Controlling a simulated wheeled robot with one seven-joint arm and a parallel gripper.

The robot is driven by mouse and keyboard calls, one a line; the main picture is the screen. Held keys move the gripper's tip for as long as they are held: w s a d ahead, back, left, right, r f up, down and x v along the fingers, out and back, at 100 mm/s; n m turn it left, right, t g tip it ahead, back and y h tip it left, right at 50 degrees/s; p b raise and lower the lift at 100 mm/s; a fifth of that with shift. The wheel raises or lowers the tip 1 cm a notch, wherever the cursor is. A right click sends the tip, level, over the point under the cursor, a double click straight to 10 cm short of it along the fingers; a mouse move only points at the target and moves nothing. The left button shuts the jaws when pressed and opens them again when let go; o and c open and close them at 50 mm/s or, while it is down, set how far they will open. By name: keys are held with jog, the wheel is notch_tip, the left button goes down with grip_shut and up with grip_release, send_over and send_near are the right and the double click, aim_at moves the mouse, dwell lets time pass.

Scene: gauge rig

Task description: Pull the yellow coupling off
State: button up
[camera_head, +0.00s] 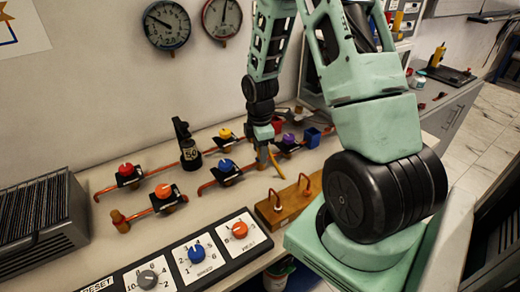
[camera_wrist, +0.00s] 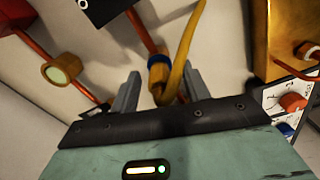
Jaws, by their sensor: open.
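The yellow coupling (camera_wrist: 158,78) shows in the wrist view at the end of a copper pipe, with a dark blue collar at its upper end. A yellow hose (camera_wrist: 190,40) bends up from it; it also shows in the head view (camera_head: 277,168) beside my gripper. My gripper (camera_wrist: 160,72) is open, with one finger on each side of the coupling. Gaps show between the fingers and the coupling. In the head view my gripper (camera_head: 263,155) is low over the bench, and it hides most of the coupling.
Valves with blue (camera_head: 226,165), orange (camera_head: 163,191) and red (camera_head: 126,169) knobs sit on copper pipes to the left. A dial panel (camera_head: 190,262) lies in front. Two gauges (camera_head: 167,24) hang on the wall.

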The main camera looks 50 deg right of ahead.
grip_shut()
jog(key=shift+r, duration=0.2)
jog(key=shift+r+p, duration=2.4)
